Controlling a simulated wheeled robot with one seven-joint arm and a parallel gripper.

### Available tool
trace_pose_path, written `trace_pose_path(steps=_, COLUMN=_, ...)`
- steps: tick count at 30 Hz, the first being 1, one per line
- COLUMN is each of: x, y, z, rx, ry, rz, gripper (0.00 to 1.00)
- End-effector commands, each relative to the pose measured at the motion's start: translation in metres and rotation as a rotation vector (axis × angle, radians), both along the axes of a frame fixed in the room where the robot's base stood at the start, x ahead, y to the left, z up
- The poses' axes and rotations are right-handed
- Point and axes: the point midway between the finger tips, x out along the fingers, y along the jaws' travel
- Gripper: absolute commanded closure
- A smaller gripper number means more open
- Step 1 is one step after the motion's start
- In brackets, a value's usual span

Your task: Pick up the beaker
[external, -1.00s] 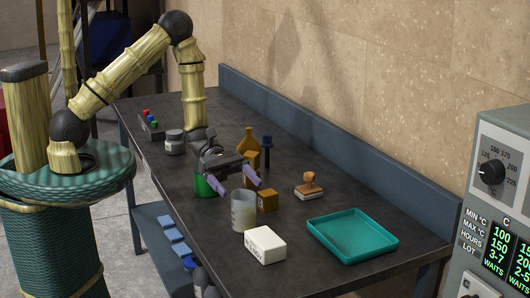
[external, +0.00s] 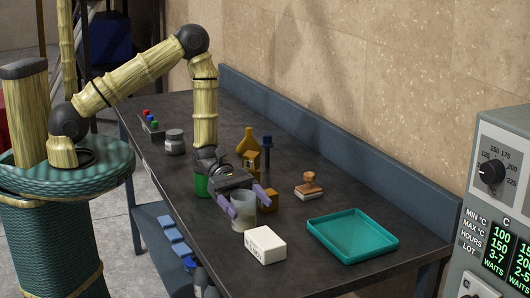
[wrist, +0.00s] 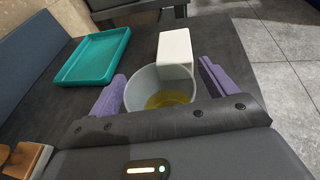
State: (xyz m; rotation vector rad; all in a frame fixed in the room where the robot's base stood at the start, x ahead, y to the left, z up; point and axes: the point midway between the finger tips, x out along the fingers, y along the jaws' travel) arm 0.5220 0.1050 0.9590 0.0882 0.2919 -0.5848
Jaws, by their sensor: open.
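The beaker (external: 243,213) is a translucent whitish cup standing upright on the dark table. In the wrist view the beaker (wrist: 150,82) shows from above with a little yellowish content at its bottom. My gripper (external: 246,199) is open, with a purple finger on either side of the beaker. In the wrist view my gripper (wrist: 163,85) also has one finger left and one right of the beaker's rim. I cannot tell whether either finger touches it.
A white box (external: 265,244) stands close in front of the beaker. A teal tray (external: 352,237) lies to the right. A brown block (external: 268,199), a green container (external: 201,185) and a wooden-handled stamp (external: 309,185) are nearby.

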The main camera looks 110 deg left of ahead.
Motion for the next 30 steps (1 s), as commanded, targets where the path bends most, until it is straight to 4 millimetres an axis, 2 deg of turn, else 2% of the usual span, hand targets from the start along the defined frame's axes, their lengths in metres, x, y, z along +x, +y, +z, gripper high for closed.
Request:
trace_pose_path(steps=17, x=0.0023, y=-0.0014, z=-0.0010, rx=0.000, ry=0.000, rz=0.001, gripper=0.16)
trace_pose_path(steps=25, x=0.0023, y=-0.0013, z=-0.0010, rx=0.000, ry=0.000, rz=0.001, gripper=0.68)
trace_pose_path(steps=30, x=0.0024, y=-0.0013, z=-0.0007, rx=0.000, ry=-0.002, rz=0.001, gripper=0.68)
